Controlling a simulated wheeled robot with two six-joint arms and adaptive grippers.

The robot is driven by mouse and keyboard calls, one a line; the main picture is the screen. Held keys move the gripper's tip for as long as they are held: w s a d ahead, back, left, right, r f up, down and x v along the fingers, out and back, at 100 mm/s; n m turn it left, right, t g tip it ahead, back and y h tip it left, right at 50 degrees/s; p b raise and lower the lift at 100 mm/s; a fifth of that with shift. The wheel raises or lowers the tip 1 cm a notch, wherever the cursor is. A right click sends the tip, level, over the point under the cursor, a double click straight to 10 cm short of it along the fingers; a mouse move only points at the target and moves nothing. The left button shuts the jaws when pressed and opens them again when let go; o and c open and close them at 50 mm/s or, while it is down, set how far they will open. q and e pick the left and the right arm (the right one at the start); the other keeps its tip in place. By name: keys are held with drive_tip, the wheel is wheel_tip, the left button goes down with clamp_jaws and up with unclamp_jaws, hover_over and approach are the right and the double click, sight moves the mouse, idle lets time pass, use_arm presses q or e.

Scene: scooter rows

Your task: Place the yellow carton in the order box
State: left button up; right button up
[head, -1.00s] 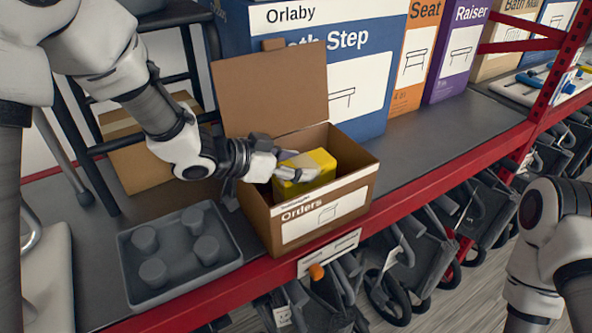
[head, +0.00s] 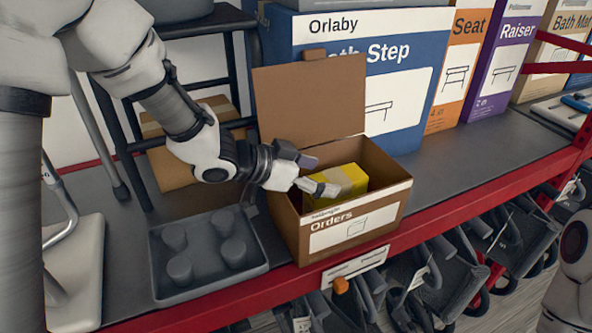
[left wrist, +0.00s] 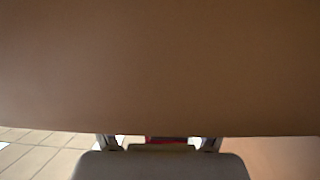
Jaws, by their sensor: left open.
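The yellow carton (head: 350,178) sits inside the open cardboard order box (head: 352,232), its top showing above the front wall. The box is marked "Orders" and its rear flap (head: 310,98) stands up. My left gripper (head: 322,187) is open at the carton's left side, over the box opening. Whether a finger still touches the carton I cannot tell. In the left wrist view the open fingers (left wrist: 160,143) show at the bottom, below a large brown surface; the carton is not clearly seen there. My right gripper is out of view; only part of that arm shows.
A grey tray with several cups (head: 208,255) stands left of the box. A large blue Bath Step box (head: 405,130) stands close behind it. The grey shelf (head: 455,170) is clear to the right. Folded scooters hang below the red shelf edge (head: 430,222).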

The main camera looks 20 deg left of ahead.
use_arm(q)
drive_tip(key=v, duration=0.9)
drive_tip(key=shift+s+a+p, duration=0.2)
drive_tip(key=shift+s+p, duration=0.1)
drive_tip(key=shift+p, duration=0.1)
idle(0.4)
